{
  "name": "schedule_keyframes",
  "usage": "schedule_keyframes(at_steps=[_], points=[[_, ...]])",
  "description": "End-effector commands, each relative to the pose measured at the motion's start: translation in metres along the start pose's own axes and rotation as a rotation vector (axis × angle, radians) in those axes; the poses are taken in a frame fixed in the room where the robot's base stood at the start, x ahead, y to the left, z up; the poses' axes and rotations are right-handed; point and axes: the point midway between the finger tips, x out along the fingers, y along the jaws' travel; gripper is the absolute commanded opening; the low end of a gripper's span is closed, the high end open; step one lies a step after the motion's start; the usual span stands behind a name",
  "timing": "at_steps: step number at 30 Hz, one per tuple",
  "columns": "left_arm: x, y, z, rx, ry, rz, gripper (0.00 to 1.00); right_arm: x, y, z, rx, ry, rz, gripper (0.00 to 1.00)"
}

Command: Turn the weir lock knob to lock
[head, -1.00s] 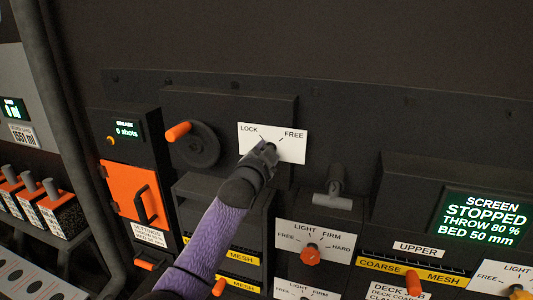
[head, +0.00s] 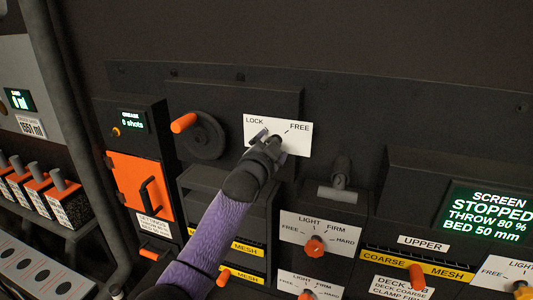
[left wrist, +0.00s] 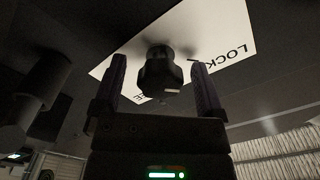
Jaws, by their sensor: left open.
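The weir lock knob (left wrist: 160,72) is dark and sits on a white plate (head: 292,128) marked LOCK on the left and FREE on the right. In the left wrist view the plate appears upside down, and the knob stands between my two spread fingers with gaps on both sides. My left gripper (head: 267,146) is open in front of the plate and hides most of the knob in the head view. It also shows in the left wrist view (left wrist: 157,88). I cannot tell which mark the knob points to. My right gripper is not in view.
An orange-handled dark wheel (head: 204,136) is left of the plate. A dark T-shaped handle (head: 340,180) is at its lower right, above a LIGHT/FREE/FIRM/HARD dial (head: 314,246).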

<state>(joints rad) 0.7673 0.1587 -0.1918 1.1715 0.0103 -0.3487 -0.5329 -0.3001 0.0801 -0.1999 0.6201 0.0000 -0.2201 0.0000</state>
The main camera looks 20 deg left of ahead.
Motion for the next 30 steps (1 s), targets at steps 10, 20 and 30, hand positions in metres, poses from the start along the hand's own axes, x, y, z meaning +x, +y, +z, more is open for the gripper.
schedule_keyframes(at_steps=[10,20,30], points=[[-0.061,0.002,0.002,0.001,0.001,0.000,0.90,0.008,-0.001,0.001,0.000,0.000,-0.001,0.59],[-0.094,0.000,0.000,-0.001,0.000,0.000,0.90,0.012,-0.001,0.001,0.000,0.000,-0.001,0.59],[-0.094,0.001,0.000,-0.001,0.000,0.000,0.90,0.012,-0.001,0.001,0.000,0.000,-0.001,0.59]])
